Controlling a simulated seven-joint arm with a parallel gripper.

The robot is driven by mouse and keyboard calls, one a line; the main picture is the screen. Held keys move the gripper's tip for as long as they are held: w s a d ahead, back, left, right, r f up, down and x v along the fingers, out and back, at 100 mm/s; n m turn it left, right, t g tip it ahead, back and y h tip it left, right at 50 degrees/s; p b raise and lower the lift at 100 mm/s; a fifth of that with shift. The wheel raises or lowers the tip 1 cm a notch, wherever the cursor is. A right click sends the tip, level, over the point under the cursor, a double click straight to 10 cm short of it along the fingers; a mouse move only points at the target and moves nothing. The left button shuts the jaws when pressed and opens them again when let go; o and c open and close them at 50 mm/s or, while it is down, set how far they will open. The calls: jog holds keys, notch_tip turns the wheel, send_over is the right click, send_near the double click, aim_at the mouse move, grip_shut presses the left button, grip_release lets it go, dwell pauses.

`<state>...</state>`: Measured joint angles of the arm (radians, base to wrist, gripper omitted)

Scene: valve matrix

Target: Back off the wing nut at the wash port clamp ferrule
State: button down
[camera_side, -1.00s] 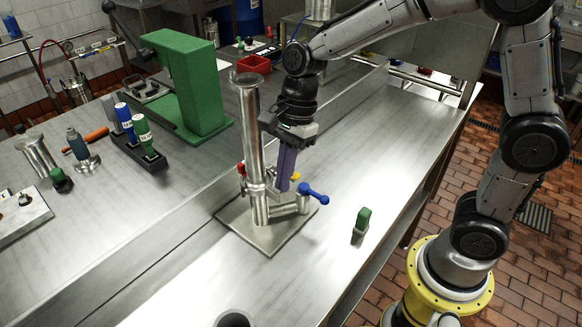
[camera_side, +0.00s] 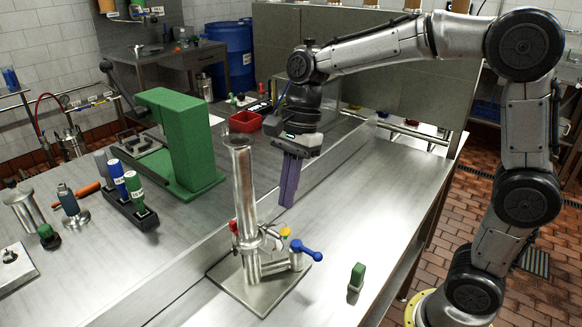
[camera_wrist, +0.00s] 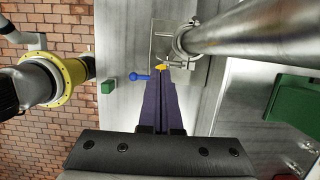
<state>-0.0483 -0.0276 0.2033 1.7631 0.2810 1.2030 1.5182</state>
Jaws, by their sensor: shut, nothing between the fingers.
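The upright steel pipe assembly (camera_side: 246,195) stands on a square steel plate (camera_side: 232,285). A clamp ring circles its lower pipe. A small red part (camera_side: 233,228) sits at the clamp's left and a yellow part (camera_side: 285,232) at its right; which is the wash port wing nut I cannot tell for sure. A blue lever handle (camera_side: 305,250) is on the low side branch. My gripper (camera_side: 287,205) is shut and empty, its purple fingers pointing down above the yellow part, apart from it. In the wrist view the yellow part (camera_wrist: 160,66) shows just beyond the fingertips.
A green-topped block (camera_side: 356,277) stands on the bench at right. A green press-like stand (camera_side: 180,140), a red bin (camera_side: 245,121) and a rack of coloured bottles (camera_side: 132,210) are on the left bench. The bench right of the plate is mostly clear.

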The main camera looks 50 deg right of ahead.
jog(key=c, duration=1.6)
grip_release()
jog(key=v, duration=0.5)
jog(key=c, duration=1.3)
grip_release()
jog(key=shift+r, duration=0.25)
jog(key=shift+c, duration=0.2)
jog(key=shift+o, duration=1.3)
jog(key=shift+n, duration=0.4)
jog(key=shift+o, duration=0.4)
jog(key=n, duration=0.3)
jog(key=shift+s+a+r, duration=0.1)
jog(key=shift+a+r, duration=0.05)
jog(key=shift+a, duration=0.1)
jog(key=n+y, duration=0.6)
jog(key=n, duration=0.8)
send_near(284, 229)
jog(key=x, duration=1)
jog(key=shift+f, duration=0.2)
